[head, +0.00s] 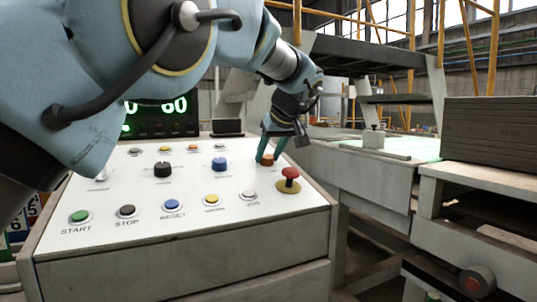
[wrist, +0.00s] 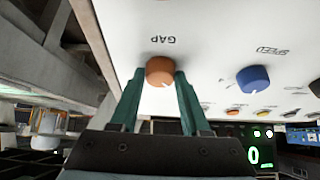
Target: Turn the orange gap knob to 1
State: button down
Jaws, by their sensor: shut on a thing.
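The orange gap knob (wrist: 159,70) sits on the white panel below the upside-down GAP label (wrist: 162,39) in the wrist view. A white pointer mark shows at its lower right edge in that view. My gripper (wrist: 160,78) is shut on the knob, with one green finger on each side. In the head view the orange knob (head: 267,160) is at the right rear of the panel, partly covered by my gripper (head: 268,153). The scale numbers around the knob are too small or hidden to read.
The blue speed knob (wrist: 254,79) stands beside the orange one, and a black knob (head: 163,170) is farther left. A red mushroom button (head: 290,174) on a yellow base is close in front of my gripper. Several push buttons line the panel. A green-digit display (head: 160,116) stands behind.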

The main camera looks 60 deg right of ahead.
jog(key=shift+f, duration=0.1)
dwell(0.3)
jog(key=shift+c, duration=1.9)
grip_release()
jog(key=b+v, duration=0.1)
jog(key=v, duration=0.9)
jog(key=shift+s+r, duration=0.25)
jog(key=shift+r, duration=0.05)
jog(key=shift+a, duration=0.1)
